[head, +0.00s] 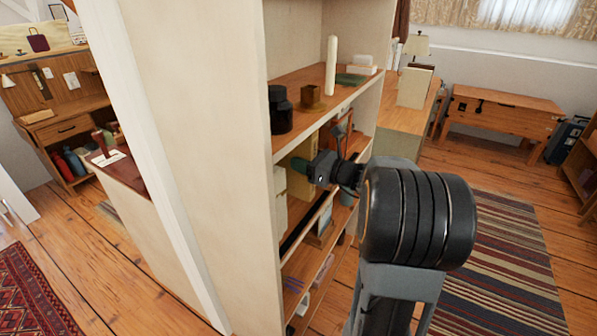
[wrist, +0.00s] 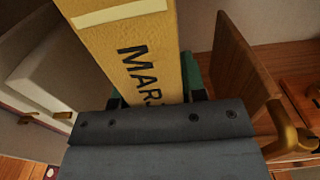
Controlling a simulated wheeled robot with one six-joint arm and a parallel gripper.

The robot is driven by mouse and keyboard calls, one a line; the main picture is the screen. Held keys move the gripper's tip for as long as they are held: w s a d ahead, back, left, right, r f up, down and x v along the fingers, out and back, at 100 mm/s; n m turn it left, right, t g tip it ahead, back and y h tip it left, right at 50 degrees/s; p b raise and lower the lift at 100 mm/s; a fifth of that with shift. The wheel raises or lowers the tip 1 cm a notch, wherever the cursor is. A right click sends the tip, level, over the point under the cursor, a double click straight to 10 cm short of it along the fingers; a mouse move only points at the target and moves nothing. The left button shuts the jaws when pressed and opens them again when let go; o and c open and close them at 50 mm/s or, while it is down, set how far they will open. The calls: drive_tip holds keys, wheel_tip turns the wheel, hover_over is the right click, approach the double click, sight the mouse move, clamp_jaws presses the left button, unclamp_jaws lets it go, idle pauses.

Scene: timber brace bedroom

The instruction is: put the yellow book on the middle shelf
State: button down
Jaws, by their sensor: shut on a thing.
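The yellow book (wrist: 130,45) stands up in the wrist view, its spine facing me with dark letters and a pale band. My gripper (wrist: 158,98) is shut on it; the fingertips are mostly hidden behind the gripper's dark body. In the head view my gripper (head: 322,168) reaches into the shelf unit (head: 215,120), below its upper board. The yellow book (head: 301,178) shows there just left of my gripper, inside the middle compartment. I cannot tell whether its bottom touches the middle shelf (head: 312,225).
The upper shelf board (head: 345,95) above my gripper holds a black jar (head: 280,112), a small wooden cup (head: 312,97) and a white candle (head: 331,66). In the wrist view a wooden panel (wrist: 240,70) stands right of the book and pale boxes (wrist: 50,65) stand left.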

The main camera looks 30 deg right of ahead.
drive_tip(key=shift+w+a+f+b, duration=0.2)
drive_tip(key=shift+f+b, duration=0.15)
drive_tip(key=shift+f, duration=0.5)
drive_tip(key=shift+w+a+f+b, duration=0.1)
drive_tip(key=shift+w+f+b, duration=0.15)
drive_tip(key=shift+f, duration=0.7)
drive_tip(key=c, duration=0.7)
unclamp_jaws()
drive_tip(key=shift+s+f, duration=0.1)
drive_tip(key=shift+r, duration=0.3)
drive_tip(key=p+v, duration=0.1)
drive_tip(key=v, duration=1.1)
drive_tip(key=shift+f, duration=0.2)
